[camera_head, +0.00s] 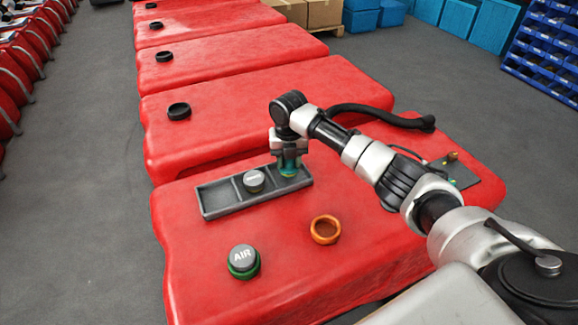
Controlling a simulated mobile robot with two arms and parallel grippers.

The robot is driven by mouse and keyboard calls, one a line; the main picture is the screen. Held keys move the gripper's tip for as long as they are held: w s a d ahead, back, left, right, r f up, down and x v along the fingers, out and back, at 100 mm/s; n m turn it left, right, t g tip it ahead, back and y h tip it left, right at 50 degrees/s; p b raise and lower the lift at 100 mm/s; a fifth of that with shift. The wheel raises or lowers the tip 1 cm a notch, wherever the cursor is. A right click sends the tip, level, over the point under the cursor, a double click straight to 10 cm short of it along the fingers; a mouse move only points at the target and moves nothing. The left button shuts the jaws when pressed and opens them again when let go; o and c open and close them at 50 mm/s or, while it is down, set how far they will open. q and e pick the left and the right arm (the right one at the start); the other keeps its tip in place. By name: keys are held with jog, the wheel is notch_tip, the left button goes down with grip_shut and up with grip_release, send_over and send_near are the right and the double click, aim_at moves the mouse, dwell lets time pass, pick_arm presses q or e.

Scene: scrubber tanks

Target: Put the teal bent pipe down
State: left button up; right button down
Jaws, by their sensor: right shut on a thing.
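My right gripper (289,163) points down over the right-hand compartment of a grey tray (219,210) on the nearest red tank. It is shut on a small teal piece, the teal bent pipe (288,171), which shows just below the jaws. The gripper hides most of the pipe, and I cannot tell whether it touches the tray floor. A grey round cap (254,179) lies in the tray's middle compartment. The left compartment is empty. My left gripper is not in view.
On the same red tank (330,270) are an orange ring (325,230) and a grey cap marked AIR (243,257) on a green ring. A black hose (375,112) and a dark plate (460,178) lie beyond and beside my right arm. More red tanks stand behind.

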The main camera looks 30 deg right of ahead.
aim_at(289, 167)
jog(key=shift+f, duration=1.35)
jog(key=shift+f, duration=0.1)
jog(key=c, duration=0.7)
grip_release()
jog(key=shift+o, duration=0.2)
notch_tip(289, 167, up, 12)
jog(key=shift+r, duration=0.15)
